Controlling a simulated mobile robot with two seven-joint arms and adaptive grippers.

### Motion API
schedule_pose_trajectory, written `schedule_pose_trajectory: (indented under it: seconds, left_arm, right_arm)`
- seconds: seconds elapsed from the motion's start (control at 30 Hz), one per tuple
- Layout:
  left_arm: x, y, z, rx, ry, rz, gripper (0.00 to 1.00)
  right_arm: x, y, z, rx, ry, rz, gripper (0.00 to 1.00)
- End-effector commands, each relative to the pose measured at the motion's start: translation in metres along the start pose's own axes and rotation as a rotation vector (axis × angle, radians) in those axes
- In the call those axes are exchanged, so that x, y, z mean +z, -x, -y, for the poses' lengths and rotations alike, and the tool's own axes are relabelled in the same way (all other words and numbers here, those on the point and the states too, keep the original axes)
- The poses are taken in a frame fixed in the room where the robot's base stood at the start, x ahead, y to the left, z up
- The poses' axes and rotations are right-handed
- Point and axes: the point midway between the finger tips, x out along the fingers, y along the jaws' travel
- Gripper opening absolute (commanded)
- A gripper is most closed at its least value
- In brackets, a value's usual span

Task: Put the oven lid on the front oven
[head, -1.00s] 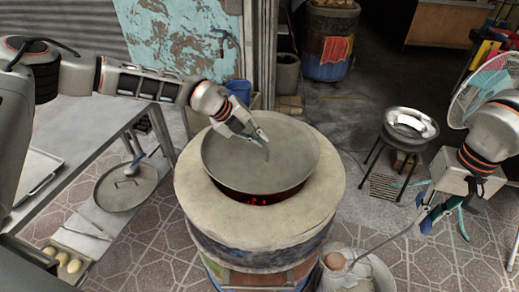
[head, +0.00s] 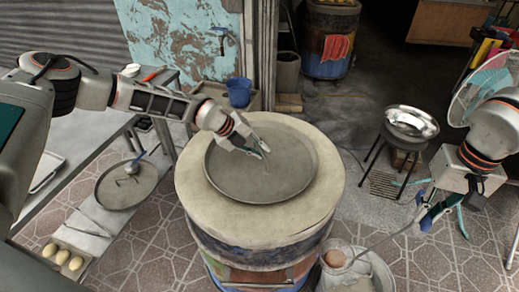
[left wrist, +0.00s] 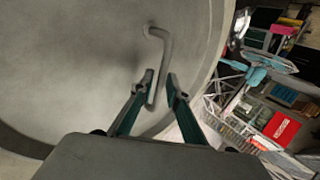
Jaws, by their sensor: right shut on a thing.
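The round grey oven lid (head: 235,180) lies flat on top of the front oven (head: 325,190), a barrel with a pale rim, and covers its opening. In the left wrist view, the lid (left wrist: 70,70) fills most of the picture, with its bent bar handle (left wrist: 163,50) standing up. My left gripper (head: 262,148) is just above the lid's middle. Its fingers (left wrist: 159,82) are apart, on either side of the handle, with gaps showing. My right gripper (head: 425,212) is at the right, shut on a long thin-handled tool (head: 385,241) whose far end reaches a pot.
A second lid (head: 110,190) lies on the low shelf at left, near a tray with eggs (head: 62,258). A steel bowl (head: 411,123) on a stand and a fan (head: 480,80) are at right. Another barrel oven (head: 330,45) stands at the back.

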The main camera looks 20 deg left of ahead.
Motion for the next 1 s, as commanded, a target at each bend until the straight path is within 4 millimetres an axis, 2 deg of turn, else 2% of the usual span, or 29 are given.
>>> schedule_pose_trajectory:
  seconds: [0.33,0.47,1.0]
  left_arm:
    - [0.0,0.001,0.001,0.0,0.0,0.0,0.24]
    - [0.002,0.008,0.002,-0.001,0.0,0.002,0.24]
    - [0.001,0.105,0.001,-0.002,0.002,0.002,0.24]
  right_arm:
    - [0.0,0.001,0.0,-0.001,0.0,-0.001,0.0]
    - [0.0,0.0,0.0,-0.001,0.0,-0.001,0.0]
    - [0.0,-0.007,0.0,-0.001,0.0,-0.003,0.0]
